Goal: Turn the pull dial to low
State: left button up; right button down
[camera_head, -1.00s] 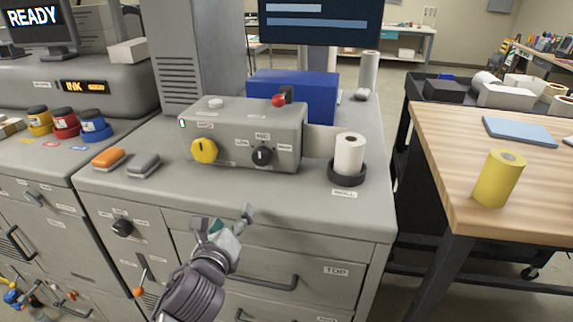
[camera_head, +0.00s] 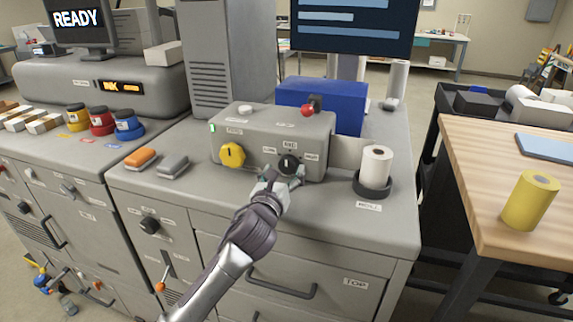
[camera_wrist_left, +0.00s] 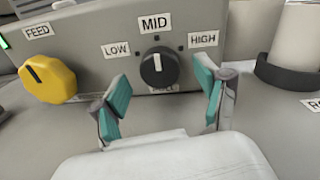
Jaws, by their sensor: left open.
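The black pull dial (camera_head: 289,164) is on the front of the grey control box (camera_head: 228,146). It also shows in the left wrist view (camera_wrist_left: 158,67), with its white pointer line upward at the MID label (camera_wrist_left: 155,24). The LOW label (camera_wrist_left: 116,49) is to its left and HIGH (camera_wrist_left: 203,39) to its right. The PULL label below it is partly hidden. My left gripper (camera_head: 280,181) is open in front of the dial; in the left wrist view its teal fingertips (camera_wrist_left: 164,97) are spread on either side, apart from the dial. My right gripper is not in view.
The yellow FEED knob (camera_head: 231,155) is left of the dial. A white roll (camera_head: 376,164) in a black holder stands to the right. A red-tipped lever (camera_head: 308,110) is on top of the box. Orange (camera_head: 141,158) and grey (camera_head: 172,166) blocks lie on the counter's left.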

aim_at(288, 165)
pick_arm(q)
jog(key=shift+x, duration=1.35)
jog(key=c, duration=1.2)
jog(key=shift+o, duration=0.2)
